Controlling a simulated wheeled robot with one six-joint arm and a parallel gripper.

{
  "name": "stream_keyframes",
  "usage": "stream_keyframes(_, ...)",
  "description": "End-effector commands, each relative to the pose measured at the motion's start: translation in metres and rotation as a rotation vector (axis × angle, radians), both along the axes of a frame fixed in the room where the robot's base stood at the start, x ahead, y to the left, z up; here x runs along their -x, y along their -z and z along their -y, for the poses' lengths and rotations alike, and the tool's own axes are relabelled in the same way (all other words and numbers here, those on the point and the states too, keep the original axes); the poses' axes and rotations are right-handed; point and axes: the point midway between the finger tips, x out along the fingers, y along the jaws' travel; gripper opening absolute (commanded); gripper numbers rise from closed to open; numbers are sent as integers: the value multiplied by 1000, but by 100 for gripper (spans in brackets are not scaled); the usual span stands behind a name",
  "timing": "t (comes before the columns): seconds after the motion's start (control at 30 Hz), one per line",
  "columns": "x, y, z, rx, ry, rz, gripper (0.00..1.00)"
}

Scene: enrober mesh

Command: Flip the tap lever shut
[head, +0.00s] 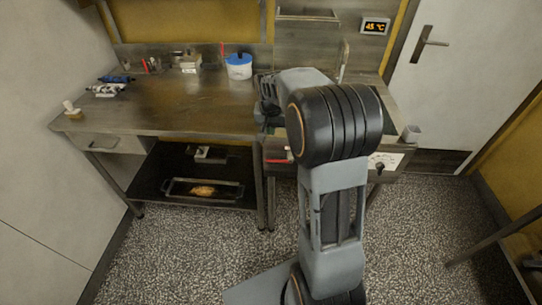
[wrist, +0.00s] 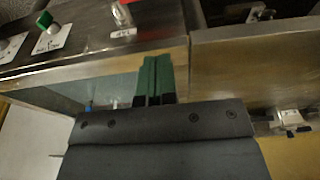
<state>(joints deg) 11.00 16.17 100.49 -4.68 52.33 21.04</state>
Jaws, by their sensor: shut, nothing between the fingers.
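A red lever-like piece (head: 279,161) shows in the head view at the left end of the metal machine's front, below my wrist. I cannot tell if it is the tap lever or which way it is turned. In the wrist view, a small metal fitting (wrist: 121,14) with a white label below it stands on the dark panel at the top. My gripper (wrist: 156,62) has green fingers shut together with nothing between them, in front of the panel's metal edge. I cannot tell if they touch it. In the head view, my arm hides the fingertips.
A green knob (wrist: 47,24) sits on the panel at upper left, and a metal latch (wrist: 292,121) is at the right. The steel table (head: 165,115) left of my arm carries a blue-lidded pot (head: 239,68). A tray (head: 180,189) lies on the lower shelf.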

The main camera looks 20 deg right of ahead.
Motion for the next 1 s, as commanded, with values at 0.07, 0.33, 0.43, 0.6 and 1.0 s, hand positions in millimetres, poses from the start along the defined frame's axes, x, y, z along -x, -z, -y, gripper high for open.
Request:
stream_keyframes(0.07, 0, 0, 0, 0, 0, 1, 0)
stream_keyframes(0.33, 0, 3, 0, 0, -1, 0, 0)
stream_keyframes(0.43, -2, 12, 1, 0, -1, -2, 0)
stream_keyframes(0.6, -6, 41, 4, -1, -1, -5, 0)
stream_keyframes(1.0, -15, 109, 9, -1, -1, -2, 0)
